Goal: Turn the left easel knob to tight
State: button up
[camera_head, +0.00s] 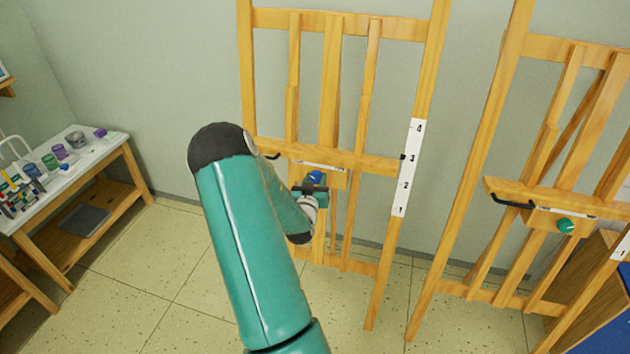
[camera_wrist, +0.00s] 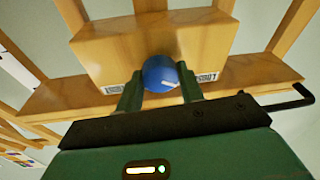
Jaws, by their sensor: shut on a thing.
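The left easel (camera_head: 350,165) stands against the wall. Its blue knob (camera_head: 315,177) sits on the wooden block below the ledge. In the wrist view the blue knob (camera_wrist: 161,73) shows a white pointer line on its face, and label ends show on either side on the wooden block (camera_wrist: 150,45). My gripper (camera_head: 312,188) is at the knob; in the wrist view its two green fingers (camera_wrist: 160,92) are shut on the knob from both sides. The fingers partly cover the labels, so their words cannot be read in full.
A second easel (camera_head: 545,190) with a green knob (camera_head: 566,226) stands at the right. A white-topped table (camera_head: 100,150) with cups and jars is at the left. Black bent handles stick out from both easels. Tiled floor (camera_head: 150,255) is clear between table and easels.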

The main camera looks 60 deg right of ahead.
jog(key=shift+m, duration=0.3)
jog(key=m, duration=0.3)
jog(key=m+g, duration=0.1)
jog(key=m, duration=0.2)
jog(key=shift+w+g+h, duration=0.1)
jog(key=shift+g+h, duration=0.2)
jog(key=m+g, duration=0.1)
jog(key=m, duration=0.6)
jog(key=shift+m+g, duration=0.3)
jog(key=shift+g, duration=0.1)
jog(key=m+g+y, duration=0.1)
jog(key=m, duration=0.6)
jog(key=shift+w, duration=0.1)
jog(key=m+y, duration=0.1)
jog(key=m, duration=0.4)
jog(key=shift+r+g, duration=0.1)
jog(key=shift+g, duration=0.2)
jog(key=shift+w+m, duration=0.1)
jog(key=shift+m, duration=0.2)
jog(key=o, duration=1)
jog(key=shift+a, duration=0.1)
